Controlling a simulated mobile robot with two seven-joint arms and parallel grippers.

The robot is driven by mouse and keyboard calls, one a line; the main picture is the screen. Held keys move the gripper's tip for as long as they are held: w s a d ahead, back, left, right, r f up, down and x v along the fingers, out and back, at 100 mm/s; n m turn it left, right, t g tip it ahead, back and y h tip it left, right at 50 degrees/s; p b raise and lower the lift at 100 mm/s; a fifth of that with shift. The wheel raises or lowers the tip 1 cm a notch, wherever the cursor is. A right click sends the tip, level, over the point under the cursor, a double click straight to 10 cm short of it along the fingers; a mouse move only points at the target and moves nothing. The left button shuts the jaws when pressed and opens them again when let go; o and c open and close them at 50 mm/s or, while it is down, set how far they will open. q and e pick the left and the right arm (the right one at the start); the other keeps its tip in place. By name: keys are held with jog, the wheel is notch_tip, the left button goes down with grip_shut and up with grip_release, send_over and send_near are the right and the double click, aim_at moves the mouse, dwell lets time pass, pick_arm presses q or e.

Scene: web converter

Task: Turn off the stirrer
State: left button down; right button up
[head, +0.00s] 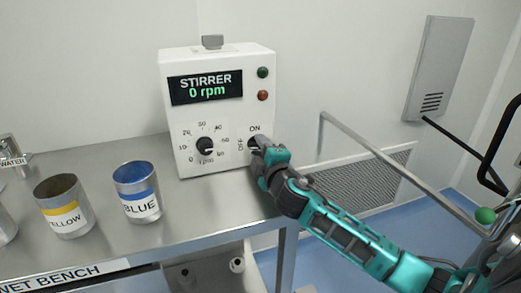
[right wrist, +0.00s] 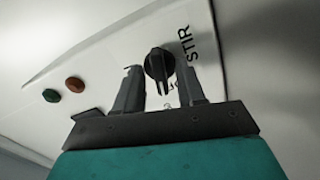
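The stirrer (head: 217,115) is a white box at the back of the steel bench, and its display (head: 207,87) reads "STIRRER 0 rpm". Its black speed dial (head: 204,146) is on the lower left of the front. The black on/off knob (right wrist: 158,65) is at the lower right, beside the ON and OFF labels; in the head view my gripper partly hides it. My right gripper (head: 262,152) is at this knob. In the right wrist view, the fingers of my right gripper (right wrist: 159,84) are apart on either side of the knob, apparently with small gaps. My left gripper is not in view.
A green (head: 263,72) and a red (head: 263,96) round button or lamp are on the stirrer's upper right. The yellow-labelled cup (head: 62,196) and the blue-labelled cup (head: 137,184) stand on the bench (head: 190,222). A metal rail (head: 375,150) is to the right.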

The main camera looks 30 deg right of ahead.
grip_shut()
jog(key=shift+r+n+p, duration=0.15)
jog(key=shift+n+p, duration=0.45)
jog(key=shift+p, duration=0.05)
jog(key=shift+n, duration=0.4)
jog(key=shift+n+p, duration=0.35)
jog(key=shift+n, duration=0.15)
jog(key=shift+f, duration=0.2)
jog(key=shift+o, duration=0.2)
grip_release()
jog(key=v, duration=1.3)
jog(key=shift+r+b, duration=0.1)
jog(key=shift+b, duration=0.25)
